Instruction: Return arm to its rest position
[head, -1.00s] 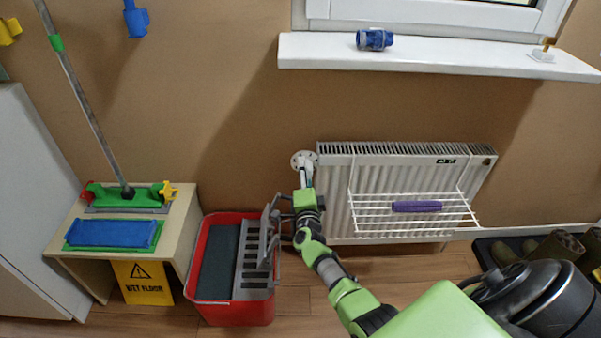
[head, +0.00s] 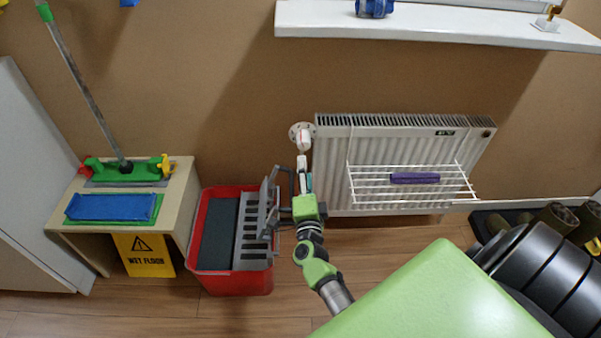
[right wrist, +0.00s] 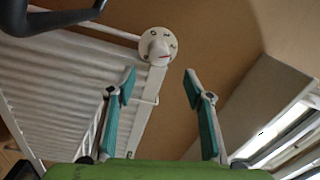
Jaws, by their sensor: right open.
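My right gripper (head: 303,163) is open and empty. In the head view it sits just below the white radiator valve (head: 302,138), left of the radiator (head: 340,140), with its fingers pointing up. In the right wrist view the two teal fingers of the gripper (right wrist: 159,74) stand apart with nothing between them. The valve's round white knob (right wrist: 157,46) shows beyond the fingertips, slightly left of centre. I cannot tell the exact gap between fingers and knob. My left gripper is not in view.
A red bucket (head: 241,283) with a grey wringer (head: 253,232) stands close left of my right arm. A white wire rack (head: 455,190) holding a purple cloth (head: 414,178) hangs on the radiator. A windowsill (head: 450,28) juts out above. Bare floor (head: 90,318) lies in front.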

